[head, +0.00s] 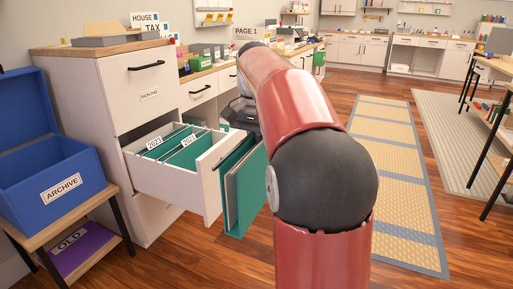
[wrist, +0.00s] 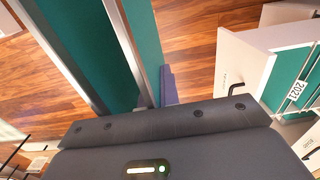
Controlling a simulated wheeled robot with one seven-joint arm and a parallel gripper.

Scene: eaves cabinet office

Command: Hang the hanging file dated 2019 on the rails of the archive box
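A teal hanging file (head: 246,190) with metal top rails hangs upright in the air just outside the open drawer's front. My gripper (head: 243,113), partly behind my arm, is above it and appears shut on its top. In the wrist view the file's teal side and rails (wrist: 146,45) run up from my gripper (wrist: 164,95); no date on it can be read. The blue archive box (head: 45,180), labelled ARCHIVE, stands open at the far left with its lid raised. Its inner rails cannot be made out.
The open white drawer (head: 210,190) holds teal files tagged 2020 (head: 154,143) and 2021 (head: 189,141). The archive box stands on a low wooden stand (head: 85,212) with a purple OLD box (head: 82,248) below. Floor in front of the drawer is clear.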

